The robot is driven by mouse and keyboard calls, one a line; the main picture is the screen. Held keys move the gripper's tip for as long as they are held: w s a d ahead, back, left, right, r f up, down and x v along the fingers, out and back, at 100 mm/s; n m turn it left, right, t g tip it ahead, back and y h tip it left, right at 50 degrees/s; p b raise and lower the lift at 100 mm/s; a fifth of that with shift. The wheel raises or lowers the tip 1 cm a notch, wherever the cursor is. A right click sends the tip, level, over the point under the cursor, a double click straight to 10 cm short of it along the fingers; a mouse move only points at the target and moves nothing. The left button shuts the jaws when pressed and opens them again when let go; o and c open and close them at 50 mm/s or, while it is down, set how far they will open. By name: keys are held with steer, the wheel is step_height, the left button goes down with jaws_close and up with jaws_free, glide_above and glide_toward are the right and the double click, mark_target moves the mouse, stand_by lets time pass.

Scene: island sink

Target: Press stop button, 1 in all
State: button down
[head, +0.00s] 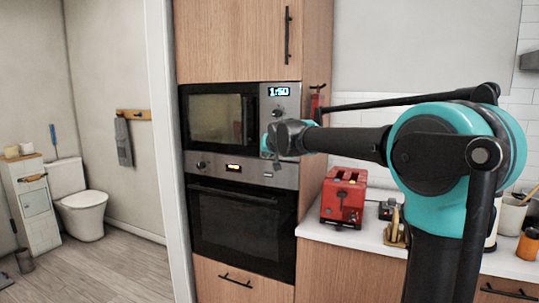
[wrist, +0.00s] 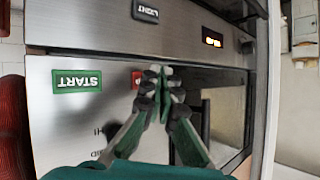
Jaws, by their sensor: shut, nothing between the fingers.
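The built-in microwave (head: 222,118) has a dark glass door and a steel control panel (head: 281,97) at its right, with a display reading 1:50. In the wrist view a red button (wrist: 136,79) is mostly hidden behind my fingertips; only its edge and part of a letter show. A green START button (wrist: 78,81) appears upside down to its left. My gripper (wrist: 160,85) is shut and empty, with its tips in front of the red button. I cannot tell whether they touch it. In the head view my gripper (head: 271,141) is at the panel's lower part.
An oven (head: 238,225) with a lit display is below the microwave. A red toaster (head: 344,197) stands on the white counter to the right, below my arm. A dark LIGHT button (wrist: 146,12) is at the top of the wrist view. Floor at the left is open.

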steer(key=shift+w, duration=0.1)
steer(key=shift+w+d, duration=0.1)
steer(key=shift+w, duration=0.25)
steer(key=shift+w+d, duration=0.15)
steer(key=shift+w, duration=0.15)
stand_by(0.8)
steer(key=shift+s, duration=0.15)
steer(key=shift+s+a, duration=0.25)
steer(key=shift+s, duration=0.35)
steer(key=s, duration=0.1)
steer(key=s+a, duration=0.1)
steer(key=s, duration=0.2)
steer(key=shift+s+a, duration=0.35)
stand_by(0.7)
